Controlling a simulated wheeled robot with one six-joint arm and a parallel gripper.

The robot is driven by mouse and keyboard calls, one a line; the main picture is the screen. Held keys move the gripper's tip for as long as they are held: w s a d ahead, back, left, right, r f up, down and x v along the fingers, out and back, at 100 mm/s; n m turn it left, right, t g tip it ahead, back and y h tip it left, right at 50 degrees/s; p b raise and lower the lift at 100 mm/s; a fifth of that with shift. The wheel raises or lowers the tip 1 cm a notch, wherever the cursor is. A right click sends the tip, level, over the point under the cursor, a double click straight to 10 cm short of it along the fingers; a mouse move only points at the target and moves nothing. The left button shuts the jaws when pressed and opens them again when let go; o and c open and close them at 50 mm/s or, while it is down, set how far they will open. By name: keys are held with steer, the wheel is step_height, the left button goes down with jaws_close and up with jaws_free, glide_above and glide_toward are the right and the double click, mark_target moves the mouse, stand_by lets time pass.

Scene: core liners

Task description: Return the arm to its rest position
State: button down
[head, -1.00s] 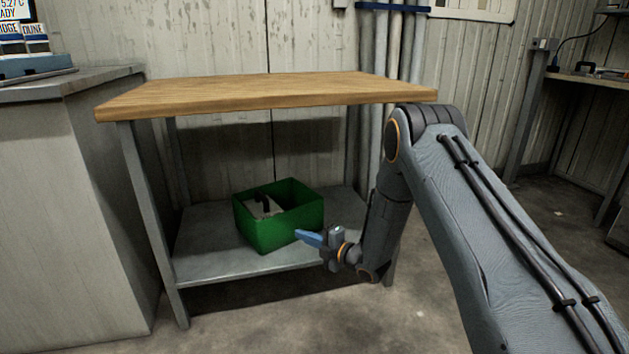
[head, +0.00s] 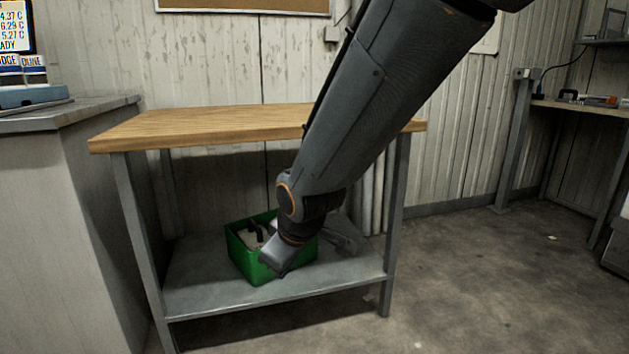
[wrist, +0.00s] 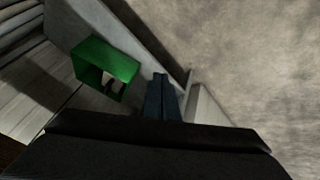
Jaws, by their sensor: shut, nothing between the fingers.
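My gripper (wrist: 161,97) shows in the wrist view as two dark blue fingers lying close together, shut with nothing between them. It is beside the green bin (wrist: 112,62), apart from it in that picture. In the head view my arm crosses the centre from the upper right, and its wrist end overlaps the right part of the green bin (head: 241,262). The bin stands on the lower shelf and holds something pale and dark, partly hidden.
The bin's table has a wooden top (head: 190,125), a grey lower shelf (head: 215,298) and grey legs. A grey cabinet (head: 60,220) stands at the left. Another bench (head: 590,108) is at the right. The floor at the front right is clear.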

steer(key=s+d+r+m+g+h, duration=0.1)
steer(key=s+d+r+m+g, duration=0.15)
steer(key=s, duration=1.05)
steer(key=s+d+r+m+g, duration=0.1)
steer(key=s+d+m+g, duration=0.15)
steer(key=s, duration=1.05)
steer(key=d+r+m+p, duration=0.2)
steer(key=d+r+p, duration=0.5)
steer(key=p, duration=0.5)
steer(key=d+r+m+h+p, duration=0.1)
steer(key=d+r+p, duration=0.5)
steer(key=r+p, duration=0.6)
steer(key=d+r+m+p, duration=0.3)
steer(key=d+r+p, duration=0.4)
steer(key=p, duration=0.7)
step_height(320, 180, up, 2)
steer(key=shift+s+d+r+m+g+h, duration=0.15)
steer(key=shift+d+r+m+g+h, duration=0.15)
steer(key=shift+d+m+h, duration=0.1)
